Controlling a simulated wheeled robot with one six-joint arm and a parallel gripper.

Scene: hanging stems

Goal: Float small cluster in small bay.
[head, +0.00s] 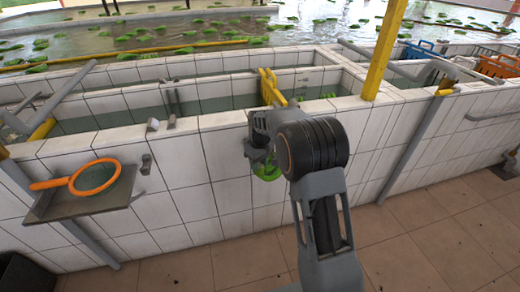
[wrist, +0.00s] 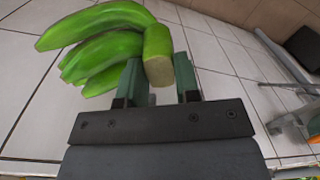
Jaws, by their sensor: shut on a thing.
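A small cluster of green bananas (wrist: 100,45) fills the upper left of the wrist view. Its cut stem end sits between the two green fingers of my gripper (wrist: 161,78), which is shut on it. In the head view the cluster (head: 267,172) hangs low in front of the white tiled wall, partly hidden by my arm. My gripper (head: 258,152) is outside the tank, below its rim. Water-filled bays (head: 215,101) lie behind that wall. A yellow divider (head: 270,88) stands across them, with a little green fruit just right of it. I cannot tell which bay is the small one.
An orange-rimmed net (head: 94,177) lies on a grey shelf (head: 75,205) on the wall at left. A yellow post (head: 384,50) rises at the right. Blue and orange crates (head: 497,66) stand at far right. Many green bunches float in the pool (head: 150,40) behind.

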